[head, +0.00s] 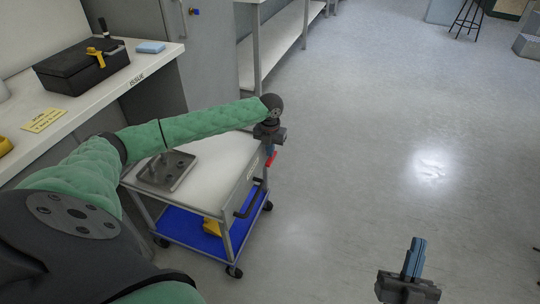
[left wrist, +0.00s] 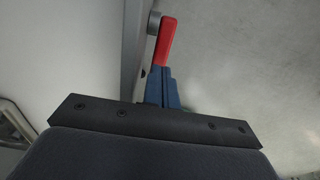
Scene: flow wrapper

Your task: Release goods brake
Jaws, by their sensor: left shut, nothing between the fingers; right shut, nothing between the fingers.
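A red lever (head: 272,159) sticks out at the far right corner of a trolley (head: 219,157) with a pale top and blue lower shelf. My left gripper (head: 269,149) is shut and empty, pointing down right at the lever. In the left wrist view the red lever (left wrist: 165,42) rises from a round grey pivot on the trolley's side, just beyond my blue fingertips (left wrist: 160,72). I cannot tell if they touch it. My right gripper (head: 416,250) is shut and empty over the floor at the lower right, away from the trolley.
A counter (head: 100,96) with a black box (head: 82,67) stands left. A grey cabinet (head: 200,55) is behind.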

